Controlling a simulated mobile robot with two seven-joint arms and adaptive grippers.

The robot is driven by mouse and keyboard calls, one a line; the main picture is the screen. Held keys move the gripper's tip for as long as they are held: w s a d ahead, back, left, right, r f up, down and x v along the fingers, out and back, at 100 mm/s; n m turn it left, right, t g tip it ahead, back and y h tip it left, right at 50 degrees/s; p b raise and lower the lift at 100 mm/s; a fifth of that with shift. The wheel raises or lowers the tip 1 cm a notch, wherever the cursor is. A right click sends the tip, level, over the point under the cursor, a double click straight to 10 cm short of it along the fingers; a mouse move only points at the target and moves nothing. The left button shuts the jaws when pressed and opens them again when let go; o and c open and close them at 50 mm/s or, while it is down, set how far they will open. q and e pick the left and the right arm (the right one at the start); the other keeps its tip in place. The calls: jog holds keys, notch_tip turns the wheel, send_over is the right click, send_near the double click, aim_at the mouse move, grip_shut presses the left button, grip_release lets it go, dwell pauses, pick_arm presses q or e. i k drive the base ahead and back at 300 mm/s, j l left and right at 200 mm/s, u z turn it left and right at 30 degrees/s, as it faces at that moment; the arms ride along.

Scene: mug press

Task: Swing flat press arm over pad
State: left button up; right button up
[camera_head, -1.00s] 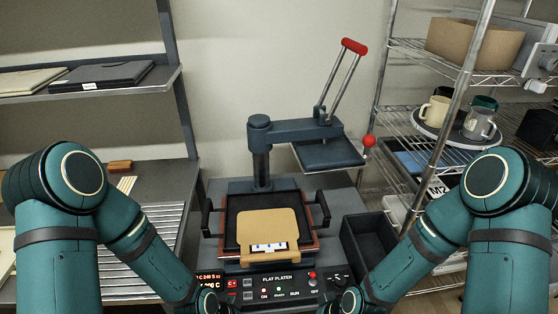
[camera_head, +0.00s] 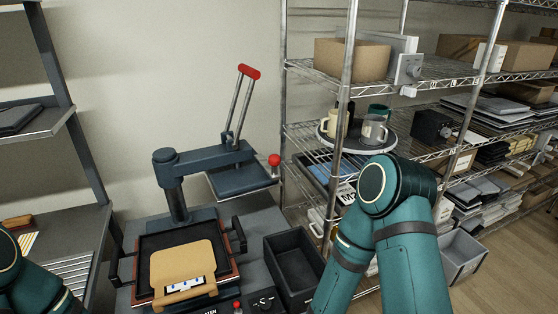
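The press arm (camera_head: 205,159) is dark blue-grey and reaches right from its post. Its flat heating plate (camera_head: 238,180) hangs at the right, swung out beside the pad. A long handle with a red grip (camera_head: 249,72) rises above it, and a red ball knob (camera_head: 274,160) sits at the plate's right end. The pad (camera_head: 150,247) is a dark square in a reddish frame below, with a tan piece (camera_head: 184,268) bearing a small printed label lying on it. Both my arms show in part; both grippers are outside the view.
An empty black bin (camera_head: 293,264) stands right of the press. A wire shelf at right holds mugs on a round tray (camera_head: 330,139) and a cardboard box (camera_head: 351,60). A grey shelf unit (camera_head: 62,220) stands at left. The wall behind the press is bare.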

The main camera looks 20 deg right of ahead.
aim_at(170, 174)
jog(key=l, duration=0.55)
jog(key=k+l+u, duration=0.1)
jog(key=l, duration=0.45)
jog(key=k+l, duration=0.1)
jog(key=l, duration=0.45)
jog(key=u, duration=0.05)
